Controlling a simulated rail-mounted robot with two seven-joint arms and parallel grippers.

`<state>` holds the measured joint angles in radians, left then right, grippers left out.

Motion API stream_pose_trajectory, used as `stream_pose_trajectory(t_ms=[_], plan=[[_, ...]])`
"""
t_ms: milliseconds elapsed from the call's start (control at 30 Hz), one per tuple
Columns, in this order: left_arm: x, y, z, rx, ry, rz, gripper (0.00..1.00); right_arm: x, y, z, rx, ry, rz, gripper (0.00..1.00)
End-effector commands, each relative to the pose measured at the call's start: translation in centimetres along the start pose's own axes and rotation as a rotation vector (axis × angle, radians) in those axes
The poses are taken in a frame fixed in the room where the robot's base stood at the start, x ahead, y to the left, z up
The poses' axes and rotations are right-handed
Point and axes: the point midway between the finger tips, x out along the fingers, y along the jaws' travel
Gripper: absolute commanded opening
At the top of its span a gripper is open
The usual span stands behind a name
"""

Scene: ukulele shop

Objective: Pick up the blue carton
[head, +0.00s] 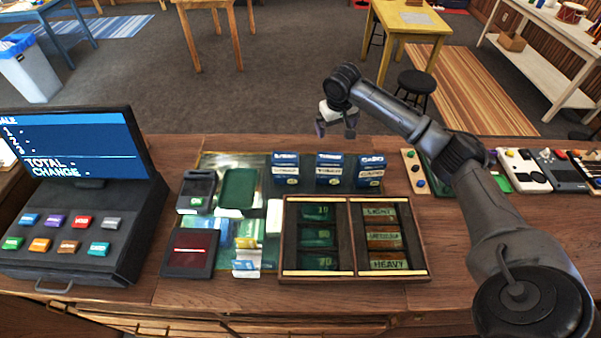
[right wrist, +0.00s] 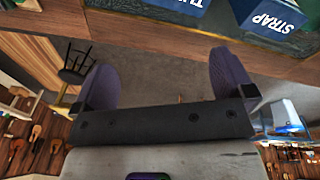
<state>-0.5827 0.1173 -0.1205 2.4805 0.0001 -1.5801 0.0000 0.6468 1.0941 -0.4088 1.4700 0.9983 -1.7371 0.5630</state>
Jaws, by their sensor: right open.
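Three blue-and-white cartons stand in a row at the back of the counter in the head view: a left one (head: 286,171), a middle one (head: 329,171) and a right one (head: 370,171) that seems to read CAPO. In the right wrist view, the STRAP carton (right wrist: 270,18) and part of another blue carton (right wrist: 180,8) show at the top edge. My right gripper (head: 336,128) is open and empty, beyond and above the row, near the middle carton. Its two purple fingers are spread in the wrist view (right wrist: 167,85). My left gripper is not in view.
A wooden divided tray (head: 354,273) lies in front of the cartons. A card reader (head: 198,190) and green pad (head: 238,188) are left of them, beside the register (head: 85,235). Pedals (head: 524,170) lie at the right. Floor is open beyond the counter.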

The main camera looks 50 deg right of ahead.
Motion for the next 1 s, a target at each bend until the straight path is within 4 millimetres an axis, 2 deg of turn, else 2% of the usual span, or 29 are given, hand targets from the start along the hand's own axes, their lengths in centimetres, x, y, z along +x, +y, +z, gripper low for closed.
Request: stream_pose_trajectory(t_ms=[33,200,433,800,1000], plan=[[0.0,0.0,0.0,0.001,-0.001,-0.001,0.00,0.4,0.1,0.5,0.090,-0.057,-0.035,1.00],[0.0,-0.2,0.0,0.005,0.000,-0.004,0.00,0.3,-0.8,1.8,0.292,-0.152,-0.079,1.00],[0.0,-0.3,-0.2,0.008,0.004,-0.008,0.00,0.8,-0.8,2.0,0.433,-0.164,-0.060,1.00],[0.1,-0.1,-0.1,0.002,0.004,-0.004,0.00,6.6,-1.4,2.8,0.445,-0.163,-0.058,1.00],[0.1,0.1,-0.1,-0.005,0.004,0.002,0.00,8.5,-1.6,3.1,0.444,-0.162,-0.059,1.00]])
